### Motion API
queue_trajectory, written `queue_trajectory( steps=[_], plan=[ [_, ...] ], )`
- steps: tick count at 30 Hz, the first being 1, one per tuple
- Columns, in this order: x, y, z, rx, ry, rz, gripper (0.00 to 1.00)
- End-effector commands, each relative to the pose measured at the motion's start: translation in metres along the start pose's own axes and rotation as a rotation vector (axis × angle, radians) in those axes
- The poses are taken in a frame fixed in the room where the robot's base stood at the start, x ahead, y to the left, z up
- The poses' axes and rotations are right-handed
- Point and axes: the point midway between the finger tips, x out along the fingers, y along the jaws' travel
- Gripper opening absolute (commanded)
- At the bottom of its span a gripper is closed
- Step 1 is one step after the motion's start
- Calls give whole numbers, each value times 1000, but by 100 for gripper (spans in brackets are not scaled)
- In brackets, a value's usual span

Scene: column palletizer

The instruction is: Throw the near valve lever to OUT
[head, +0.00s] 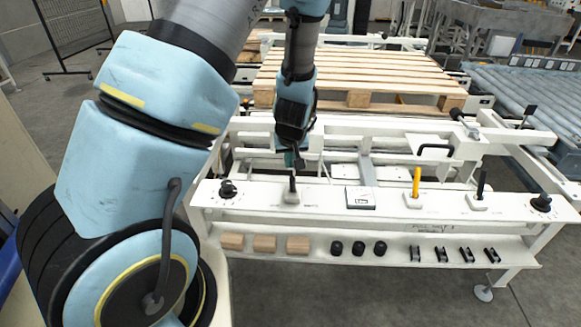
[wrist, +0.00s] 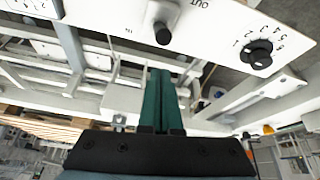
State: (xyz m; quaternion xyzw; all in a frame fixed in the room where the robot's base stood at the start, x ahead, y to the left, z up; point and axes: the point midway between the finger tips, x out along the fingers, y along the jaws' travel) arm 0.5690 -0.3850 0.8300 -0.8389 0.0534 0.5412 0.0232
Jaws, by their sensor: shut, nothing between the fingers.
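The near valve lever, a short black handle (head: 292,186), rises from a pale base on the white control panel at the left. It looks about upright in the head view. In the wrist view its black grip (wrist: 163,33) shows nearly end-on between the upside-down labels IN and OUT. My gripper (head: 290,160) is just behind and above the lever, pointing down. Its teal fingers (wrist: 160,74) are shut together and empty. They appear apart from the lever, though the head view does not show the gap clearly.
A black numbered dial (head: 228,188) sits left of the lever; it also shows in the wrist view (wrist: 258,53). A white switch plate (head: 360,198), yellow lever (head: 416,181), second black lever (head: 481,185) and right dial (head: 541,203) follow rightward. Small blocks line the lower shelf (head: 325,240).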

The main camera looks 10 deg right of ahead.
Motion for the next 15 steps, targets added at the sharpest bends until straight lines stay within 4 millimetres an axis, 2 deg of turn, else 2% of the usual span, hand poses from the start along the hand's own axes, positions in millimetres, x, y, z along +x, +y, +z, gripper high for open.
queue_trajectory(
  steps=[9,15],
  plan=[
    [-62,-2,18,1,8,5,0],
    [-86,-4,25,-1,9,3,0]
  ],
)
